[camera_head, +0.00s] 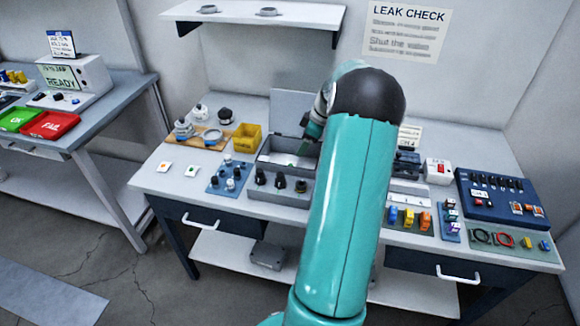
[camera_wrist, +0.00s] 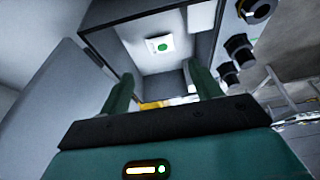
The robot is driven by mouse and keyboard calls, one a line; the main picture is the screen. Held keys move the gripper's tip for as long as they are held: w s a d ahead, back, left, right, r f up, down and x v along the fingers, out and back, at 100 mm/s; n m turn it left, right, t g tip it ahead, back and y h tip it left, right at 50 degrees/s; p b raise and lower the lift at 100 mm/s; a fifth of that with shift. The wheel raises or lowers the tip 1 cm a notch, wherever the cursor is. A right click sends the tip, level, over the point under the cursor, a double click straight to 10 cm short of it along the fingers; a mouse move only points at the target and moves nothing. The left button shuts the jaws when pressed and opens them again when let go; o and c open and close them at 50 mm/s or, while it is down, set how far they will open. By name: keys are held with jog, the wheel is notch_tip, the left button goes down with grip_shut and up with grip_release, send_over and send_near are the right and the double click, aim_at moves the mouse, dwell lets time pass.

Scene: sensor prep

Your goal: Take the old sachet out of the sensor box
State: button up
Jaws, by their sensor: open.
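The sensor box (camera_head: 270,167) stands open on the workbench, a grey box with its lid raised behind it. In the wrist view the box (camera_wrist: 108,17) shows its dark rim and pale inside. A white square sachet (camera_wrist: 160,44) with a green dot lies inside on the floor. My gripper (camera_wrist: 160,88) is open, its two green fingers apart and empty, pointing into the box opening with the sachet beyond the fingertips. In the head view my gripper (camera_head: 309,142) is at the box's right side, partly hidden by my arm.
Two small white squares, one with an orange dot (camera_head: 164,167) and one with a green dot (camera_head: 193,169), lie left on the bench. A yellow bin (camera_head: 247,138) stands left of the box. Black knobs (camera_head: 280,181) line its front. Green and red trays (camera_head: 48,125) are on the left table.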

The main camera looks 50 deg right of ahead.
aim_at(293, 165)
jog(key=x, duration=0.9)
jog(key=shift+f, duration=0.4)
jog(key=shift+a, duration=0.1)
jog(key=shift+c, duration=0.4)
jog(key=c, duration=1)
